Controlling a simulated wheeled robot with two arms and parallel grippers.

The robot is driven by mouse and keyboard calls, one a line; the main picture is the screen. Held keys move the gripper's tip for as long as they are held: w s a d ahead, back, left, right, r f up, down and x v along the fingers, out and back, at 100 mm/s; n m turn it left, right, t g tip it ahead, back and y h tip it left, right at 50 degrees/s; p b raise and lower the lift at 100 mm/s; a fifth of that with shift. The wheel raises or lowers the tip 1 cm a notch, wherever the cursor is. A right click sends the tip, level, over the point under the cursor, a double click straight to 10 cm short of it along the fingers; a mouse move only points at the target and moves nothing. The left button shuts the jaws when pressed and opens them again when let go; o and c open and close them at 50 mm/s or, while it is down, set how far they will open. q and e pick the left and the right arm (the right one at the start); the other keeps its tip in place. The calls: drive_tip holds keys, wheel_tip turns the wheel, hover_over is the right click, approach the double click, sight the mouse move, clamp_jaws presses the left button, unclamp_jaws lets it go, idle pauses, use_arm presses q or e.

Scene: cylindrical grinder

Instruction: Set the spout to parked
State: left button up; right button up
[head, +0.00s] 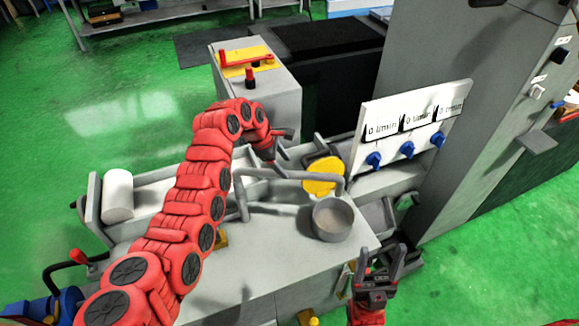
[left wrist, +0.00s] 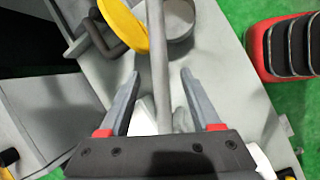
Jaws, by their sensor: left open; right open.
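The spout, a grey bent pipe (head: 285,174), runs across the top of the grey machine bed, its right end turned down above a round grey cup (head: 333,222). My left gripper (head: 283,152) is open at the far side of the pipe, partly hidden by its own wrist. In the left wrist view the pipe (left wrist: 158,45) passes between the open fingers (left wrist: 160,75), with a gap on both sides. My right gripper (head: 383,262) is open and empty in front of the bed's right end. No marking for the parked position is visible.
A yellow disc (head: 323,176) stands just behind the pipe. A white panel (head: 412,120) with several blue knobs (head: 407,149) is to the right. A cabinet with a red lever (head: 246,60) stands behind. Open green floor lies left.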

sight(290, 172)
use_arm(q)
drive_tip(key=shift+p+x, duration=0.4)
drive_tip(key=shift+x, duration=2.05)
clamp_jaws()
